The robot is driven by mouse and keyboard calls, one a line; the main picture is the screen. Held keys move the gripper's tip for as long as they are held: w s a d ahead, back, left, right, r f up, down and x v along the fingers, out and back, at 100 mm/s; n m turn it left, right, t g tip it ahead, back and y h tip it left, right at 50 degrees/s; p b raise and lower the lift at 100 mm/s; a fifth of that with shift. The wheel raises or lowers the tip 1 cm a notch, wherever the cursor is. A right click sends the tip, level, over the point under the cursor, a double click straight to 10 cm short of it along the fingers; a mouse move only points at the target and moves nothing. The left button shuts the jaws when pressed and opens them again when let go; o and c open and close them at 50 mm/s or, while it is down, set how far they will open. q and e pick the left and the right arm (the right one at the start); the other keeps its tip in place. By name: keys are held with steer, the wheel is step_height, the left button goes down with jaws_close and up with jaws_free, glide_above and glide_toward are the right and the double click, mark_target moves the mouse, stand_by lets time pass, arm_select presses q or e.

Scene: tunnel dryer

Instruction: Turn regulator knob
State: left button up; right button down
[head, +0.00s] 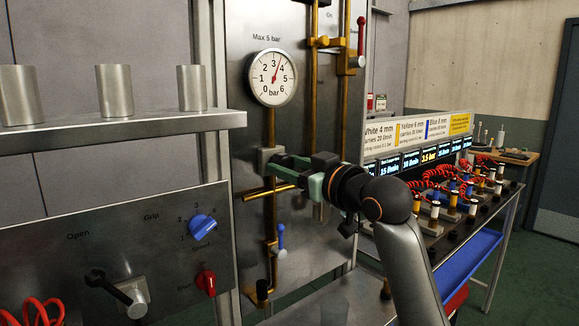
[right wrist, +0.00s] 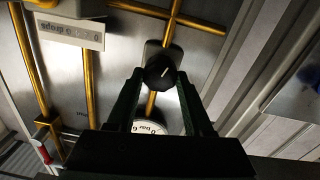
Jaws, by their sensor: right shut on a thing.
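The regulator body (head: 264,157) is a grey block on the brass pipe of the steel panel, below the round pressure gauge (head: 272,78). The gauge's red needle points between 3 and 4 bar. My right gripper (head: 283,163) reaches the regulator from the right. In the right wrist view the black regulator knob (right wrist: 160,71), with a white mark line, sits between the fingertips of my right gripper (right wrist: 160,80), which are shut on it. The knob is mostly hidden by the gripper in the head view. My left gripper is not in view.
A blue lever (head: 281,238) sits lower on the panel, and a red-handled valve (head: 360,38) is at upper right. A control panel with a blue knob (head: 201,227) and red knob (head: 206,281) stands at left, under a shelf (head: 130,132) with metal cups. A bench with hoses lies right.

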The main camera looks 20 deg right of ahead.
steer(key=n+p, duration=0.2)
steer(key=n, duration=0.1)
steer(key=shift+r+p, duration=0.2)
steer(key=shift+p, duration=0.1)
steer(key=shift+f+n+p, duration=0.1)
steer(key=shift+n+p, duration=0.55)
steer(key=shift+n, duration=0.35)
steer(key=shift+f+n, duration=0.1)
steer(key=shift+n, duration=0.2)
steer(key=shift+c, duration=1.5)
jaws_free()
steer(key=b+v, duration=0.2)
steer(key=v, duration=1)
steer(key=shift+s+b, duration=0.25)
steer(key=shift+b, duration=0.1)
